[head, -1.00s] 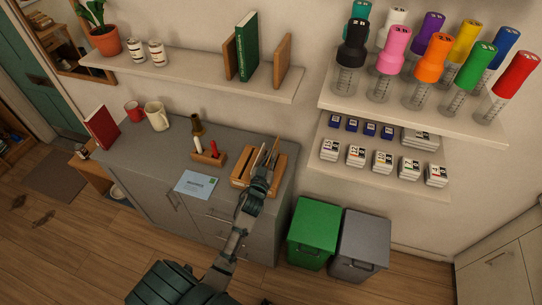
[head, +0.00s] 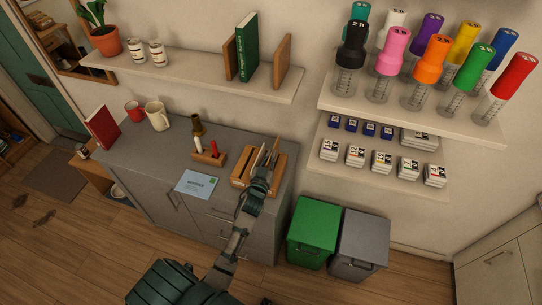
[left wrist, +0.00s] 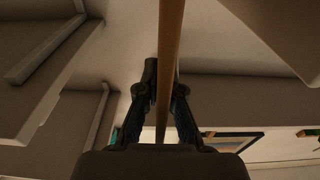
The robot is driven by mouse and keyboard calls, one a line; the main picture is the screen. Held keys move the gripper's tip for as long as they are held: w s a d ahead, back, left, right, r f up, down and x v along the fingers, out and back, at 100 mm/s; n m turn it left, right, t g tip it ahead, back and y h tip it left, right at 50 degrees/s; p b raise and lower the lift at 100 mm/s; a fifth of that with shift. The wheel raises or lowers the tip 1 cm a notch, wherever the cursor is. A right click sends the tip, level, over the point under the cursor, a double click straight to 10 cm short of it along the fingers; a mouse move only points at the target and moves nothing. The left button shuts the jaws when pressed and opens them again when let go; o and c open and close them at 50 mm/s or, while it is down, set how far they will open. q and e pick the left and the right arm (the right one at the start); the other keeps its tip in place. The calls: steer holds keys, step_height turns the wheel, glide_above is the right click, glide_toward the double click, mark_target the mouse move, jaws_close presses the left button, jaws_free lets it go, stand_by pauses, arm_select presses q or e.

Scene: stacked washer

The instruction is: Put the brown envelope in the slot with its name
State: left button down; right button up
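A wooden letter holder (head: 243,180) with slots stands on the grey cabinet, near its right end. Thin pieces stand upright in it, one of them brown. My left gripper (head: 262,170) is over the holder, reaching in from below. In the left wrist view, its two fingers (left wrist: 165,95) lie on either side of a thin brown sheet seen edge-on, which looks like the brown envelope (left wrist: 171,40), and appear to pinch it. The names on the slots are too small to read. How deep the envelope sits in a slot cannot be told. My right gripper is not in view.
On the grey cabinet (head: 140,160) are a light blue card (head: 197,184), a small wooden pen stand (head: 208,158), a cream mug (head: 157,116), a red cup and a red book. A shelf (head: 190,75) hangs above. Green (head: 314,231) and grey bins (head: 361,243) stand right.

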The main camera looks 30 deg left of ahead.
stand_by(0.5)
arm_select(q)
steer(key=shift+f+b, duration=0.3)
steer(key=shift+f, duration=0.45)
steer(key=shift+f+b, duration=1.6)
steer(key=shift+f, duration=0.75)
steer(key=shift+r, duration=0.15)
steer(key=shift+r+p, duration=2.7)
steer(key=shift+p, duration=0.05)
steer(key=shift+p, duration=0.55)
steer(key=shift+f+b, duration=0.8)
steer(key=shift+f, duration=0.3)
